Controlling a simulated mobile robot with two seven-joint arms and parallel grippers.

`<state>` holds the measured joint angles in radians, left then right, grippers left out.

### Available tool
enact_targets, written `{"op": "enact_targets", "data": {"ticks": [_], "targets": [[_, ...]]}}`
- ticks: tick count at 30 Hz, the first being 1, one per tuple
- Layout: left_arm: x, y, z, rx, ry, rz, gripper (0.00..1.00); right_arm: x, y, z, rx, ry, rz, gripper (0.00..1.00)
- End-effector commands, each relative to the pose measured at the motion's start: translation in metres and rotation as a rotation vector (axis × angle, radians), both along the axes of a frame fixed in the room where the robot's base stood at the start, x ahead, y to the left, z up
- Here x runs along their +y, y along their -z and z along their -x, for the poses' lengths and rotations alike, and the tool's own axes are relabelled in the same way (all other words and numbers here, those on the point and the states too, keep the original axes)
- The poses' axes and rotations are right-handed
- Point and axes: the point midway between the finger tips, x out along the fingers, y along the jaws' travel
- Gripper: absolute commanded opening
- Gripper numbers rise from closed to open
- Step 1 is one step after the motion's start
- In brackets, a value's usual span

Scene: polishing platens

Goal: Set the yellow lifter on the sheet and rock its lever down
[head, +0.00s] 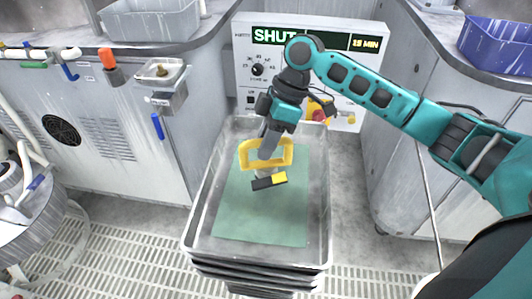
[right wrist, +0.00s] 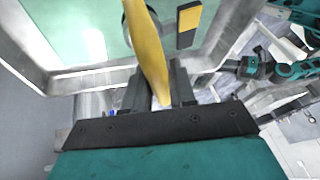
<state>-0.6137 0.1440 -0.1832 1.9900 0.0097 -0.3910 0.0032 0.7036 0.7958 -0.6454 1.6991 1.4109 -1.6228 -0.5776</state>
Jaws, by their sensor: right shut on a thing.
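The yellow lifter (head: 287,155) shows in the head view as a yellow loop with a black-and-yellow block (head: 270,181) below it. My right gripper (head: 268,148) points down and is shut on the yellow loop. In the right wrist view, the yellow bar (right wrist: 149,55) runs up from between the fingers of my right gripper (right wrist: 160,88), with the black-and-yellow block to its right. The green sheet (head: 255,218) lies flat in a metal tray (head: 202,222), below the lifter. I cannot tell whether the lifter touches the sheet. My left gripper is out of view.
More trays are stacked under the top one. Behind stands a panel (head: 244,62) with a dial, a red-and-yellow button and a display reading "SHUT" and "15 MIN". Grey cabinets flank the tray. A blue bin (head: 497,45) and a grey bin (head: 150,22) sit on the counters.

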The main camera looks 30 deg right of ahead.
Motion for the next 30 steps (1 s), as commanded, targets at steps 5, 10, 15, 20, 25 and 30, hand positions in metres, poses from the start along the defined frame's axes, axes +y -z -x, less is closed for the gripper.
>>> {"op": "enact_targets", "data": {"ticks": [5,10,15,20,25,30], "targets": [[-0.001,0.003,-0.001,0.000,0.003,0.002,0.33,0.001,0.025,0.000,-0.001,0.001,-0.004,0.00],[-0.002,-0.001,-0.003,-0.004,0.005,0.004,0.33,0.000,0.029,-0.001,-0.005,0.000,-0.003,0.00],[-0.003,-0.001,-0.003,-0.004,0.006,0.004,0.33,0.000,0.029,-0.001,-0.004,0.000,-0.003,0.00],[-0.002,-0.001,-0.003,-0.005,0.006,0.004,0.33,0.000,0.033,0.000,0.001,0.001,0.000,0.32],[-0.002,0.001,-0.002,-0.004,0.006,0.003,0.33,0.000,0.033,0.000,0.002,0.000,0.001,0.48],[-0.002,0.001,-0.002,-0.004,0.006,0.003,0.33,0.000,0.033,0.000,0.001,0.001,0.000,0.51]]}}
